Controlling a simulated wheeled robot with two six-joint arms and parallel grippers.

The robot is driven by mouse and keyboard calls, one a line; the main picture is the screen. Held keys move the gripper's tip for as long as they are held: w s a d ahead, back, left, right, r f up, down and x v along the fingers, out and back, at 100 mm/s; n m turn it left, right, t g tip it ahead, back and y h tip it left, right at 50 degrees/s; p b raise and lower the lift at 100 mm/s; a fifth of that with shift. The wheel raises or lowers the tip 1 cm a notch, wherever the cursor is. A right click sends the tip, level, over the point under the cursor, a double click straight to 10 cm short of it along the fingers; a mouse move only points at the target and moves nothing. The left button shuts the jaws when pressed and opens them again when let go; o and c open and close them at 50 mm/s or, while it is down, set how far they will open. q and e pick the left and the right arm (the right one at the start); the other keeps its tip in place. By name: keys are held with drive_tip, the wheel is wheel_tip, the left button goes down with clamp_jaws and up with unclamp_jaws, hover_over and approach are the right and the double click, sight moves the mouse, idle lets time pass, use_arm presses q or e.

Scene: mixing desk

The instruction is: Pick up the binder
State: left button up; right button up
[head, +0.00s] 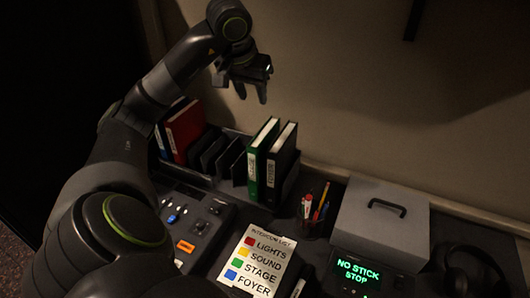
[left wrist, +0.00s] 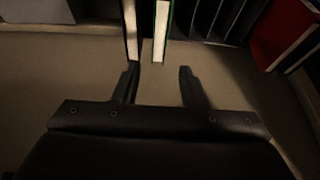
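A green binder (head: 262,160) and a black binder (head: 281,165) stand upright side by side in a desktop rack; a red binder (head: 184,130) stands at the rack's left end. My left gripper (head: 252,96) is open and empty, above and behind the green and black binders, apart from them in the head view. In the left wrist view, the green binder (left wrist: 162,32) lies ahead of the gap between the fingers (left wrist: 158,76), with the black binder (left wrist: 130,30) ahead of the left-hand finger. The red binder (left wrist: 283,32) is at the upper right. My right gripper is not in view.
Empty dark slots (head: 212,152) lie between the red and green binders. A pen cup (head: 314,224), a grey box (head: 380,225) and headphones (head: 470,270) stand to the right. A control panel (head: 190,222) and an intercom list (head: 257,262) lie in front. The wall is close behind.

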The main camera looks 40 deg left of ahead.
use_arm(q)
drive_tip(key=b, duration=0.5)
approach(264, 131)
drive_tip(key=shift+f, duration=0.8)
drive_tip(key=x, duration=0.3)
drive_tip(key=shift+w+f+p, duration=0.15)
drive_tip(key=shift+w+p, duration=0.05)
drive_tip(key=shift+p, duration=0.1)
drive_tip(key=p+x, duration=0.1)
drive_tip(key=x, duration=0.5)
drive_tip(key=shift+w+a+p, duration=0.1)
drive_tip(key=shift+w+p, duration=0.05)
drive_tip(key=shift+p, duration=0.2)
drive_tip(key=shift+b, duration=0.65)
clamp_jaws()
